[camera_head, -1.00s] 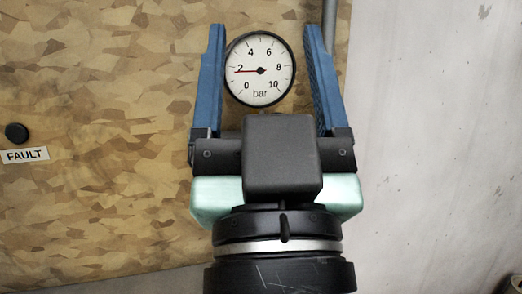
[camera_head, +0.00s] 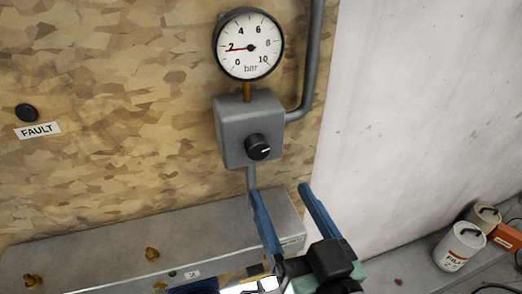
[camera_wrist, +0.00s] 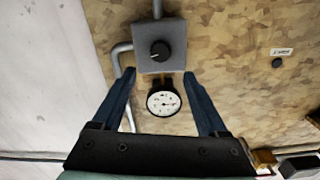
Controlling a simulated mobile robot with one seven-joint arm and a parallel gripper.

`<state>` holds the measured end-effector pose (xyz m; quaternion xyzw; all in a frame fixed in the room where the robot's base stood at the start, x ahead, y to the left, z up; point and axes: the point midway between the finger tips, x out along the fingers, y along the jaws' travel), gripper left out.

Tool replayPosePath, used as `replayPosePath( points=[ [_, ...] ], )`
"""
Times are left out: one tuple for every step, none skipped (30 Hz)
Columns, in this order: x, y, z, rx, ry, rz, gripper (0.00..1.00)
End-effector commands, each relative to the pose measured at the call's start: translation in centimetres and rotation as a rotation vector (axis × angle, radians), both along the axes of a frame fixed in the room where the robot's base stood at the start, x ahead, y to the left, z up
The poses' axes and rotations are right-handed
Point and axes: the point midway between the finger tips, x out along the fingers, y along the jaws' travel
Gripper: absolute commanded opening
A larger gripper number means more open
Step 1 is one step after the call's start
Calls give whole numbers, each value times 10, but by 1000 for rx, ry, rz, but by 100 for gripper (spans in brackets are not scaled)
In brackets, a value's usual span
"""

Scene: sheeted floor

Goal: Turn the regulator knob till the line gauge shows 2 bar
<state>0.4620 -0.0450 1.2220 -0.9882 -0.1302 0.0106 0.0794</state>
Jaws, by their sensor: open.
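The line gauge (camera_head: 249,66) is a round white dial with a black rim on the wooden panel. Its red needle points left, at or just below the 2. Below it is a grey regulator box (camera_head: 232,115) with a black knob (camera_head: 258,147), whose white mark points right. My gripper (camera_head: 278,190) is open and empty, below and right of the knob in the head view, not touching it. In the wrist view the knob (camera_wrist: 160,51) shows just beyond the open fingertips (camera_wrist: 160,73), and the gauge (camera_wrist: 163,113), with its needle too small to read, shows between the fingers.
A grey pipe (camera_head: 307,75) runs down into the box's right side. A black button (camera_head: 26,112) sits above a FAULT label (camera_head: 38,131) at left. A grey ledge (camera_head: 110,240) with brass fittings lies below; cans (camera_head: 460,247) stand at far right. Panel around the box is clear.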

Motion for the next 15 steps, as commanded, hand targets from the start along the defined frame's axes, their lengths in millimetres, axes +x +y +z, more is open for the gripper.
replayPosePath(
  points=[
    [11, 4, 4, 3, -2, 5, 76],
    [18, 6, 4, 3, -1, 4, 76],
    [26, 9, 4, 3, 0, 6, 76],
    [33, 11, 5, 2, -1, 5, 76],
    [39, 11, 5, 3, -1, 4, 76],
    [48, 14, 4, 2, 0, 4, 76],
    [54, 16, 5, 2, 0, 4, 76],
    [59, 17, 5, 2, -1, 4, 76],
    [67, 19, 4, 1, 0, 3, 76],
    [72, 20, 4, 1, 0, 3, 76],
    [76, 22, 4, 2, -1, 3, 76],
    [82, 23, 3, 2, 0, 2, 76],
    [85, 23, 3, 2, -1, 1, 76],
    [89, 24, 2, 2, 0, 1, 76],
    [92, 25, 2, 1, -1, 0, 76]
  ],
)
